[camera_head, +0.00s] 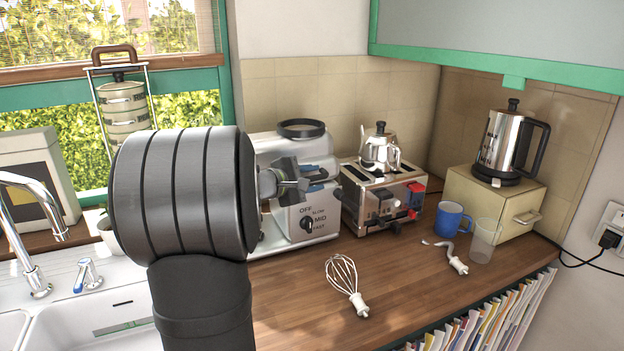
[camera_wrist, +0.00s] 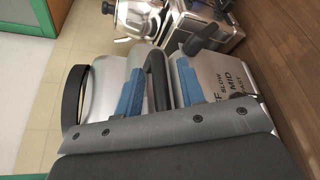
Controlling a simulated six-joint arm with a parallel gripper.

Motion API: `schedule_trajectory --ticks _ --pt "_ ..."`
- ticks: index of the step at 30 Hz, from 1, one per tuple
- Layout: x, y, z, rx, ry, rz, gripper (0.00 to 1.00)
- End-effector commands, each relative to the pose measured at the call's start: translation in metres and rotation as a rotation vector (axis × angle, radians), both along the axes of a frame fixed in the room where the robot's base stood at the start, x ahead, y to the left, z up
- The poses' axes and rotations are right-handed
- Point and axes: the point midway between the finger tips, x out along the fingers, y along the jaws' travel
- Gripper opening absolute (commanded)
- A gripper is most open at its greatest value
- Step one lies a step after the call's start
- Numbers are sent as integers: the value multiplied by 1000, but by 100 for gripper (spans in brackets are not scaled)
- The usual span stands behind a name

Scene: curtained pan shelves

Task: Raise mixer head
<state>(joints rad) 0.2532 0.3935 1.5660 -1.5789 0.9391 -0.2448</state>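The silver mixer (camera_head: 318,215) stands on the wooden counter against the tiled wall, with an OFF/SLOW/MID dial on its side and a black ring on top. My arm hides its left part. My gripper (camera_head: 312,178) is at the mixer's upper body. In the wrist view, my gripper (camera_wrist: 158,88) has its two blue-padded fingers apart, with a curved black bar (camera_wrist: 157,72) of the mixer (camera_wrist: 222,82) between them. A gap shows beside the right finger; the left pad is very close to the bar, and contact is unclear.
A toaster (camera_head: 378,205) with a small kettle (camera_head: 380,152) on top stands right of the mixer. A whisk (camera_head: 345,282), a hook (camera_head: 448,254), a blue mug (camera_head: 452,218) and a clear cup (camera_head: 484,240) are on the counter. The sink (camera_head: 95,325) is left.

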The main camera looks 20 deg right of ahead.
Motion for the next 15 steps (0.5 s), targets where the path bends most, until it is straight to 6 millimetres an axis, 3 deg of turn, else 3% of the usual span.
schedule_trajectory --ticks 1,6,15 --pt "0 0 0 0 0 0 30" --pt "0 0 0 0 0 0 0" --pt "0 0 0 5 0 0 0"
